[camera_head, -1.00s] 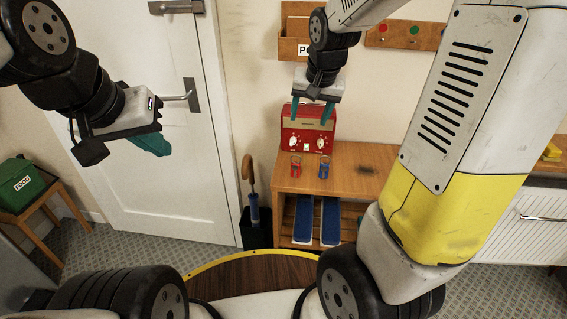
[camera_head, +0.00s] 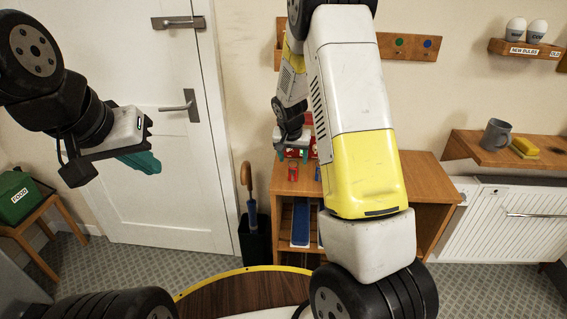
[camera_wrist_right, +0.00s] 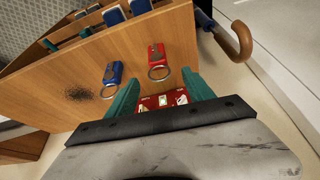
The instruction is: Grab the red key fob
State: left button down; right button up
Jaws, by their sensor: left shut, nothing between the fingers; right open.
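The red key fob (camera_head: 293,173) lies on top of the wooden cabinet, in front of the red box. In the right wrist view the red key fob (camera_wrist_right: 156,56) has its metal ring toward my gripper. My right gripper (camera_head: 293,153) is open and empty, close to the fob. In the right wrist view its teal fingers (camera_wrist_right: 160,78) are spread, with the fob just beyond the tips. A blue key fob (camera_wrist_right: 113,74) lies beside the red one; my arm partly hides it in the head view. My left gripper (camera_head: 143,162) is shut and empty before the door.
The red box (camera_wrist_right: 163,102) shows between my right fingers; my arm mostly hides it in the head view. An umbrella (camera_head: 248,190) stands left of the cabinet (camera_head: 425,180). A grey mug (camera_head: 496,134) and yellow sponge (camera_head: 525,147) sit on a right shelf.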

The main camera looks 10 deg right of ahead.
jog(key=shift+x, duration=1)
jog(key=shift+c, duration=0.2)
grip_shut()
jog(key=shift+r, duration=0.15)
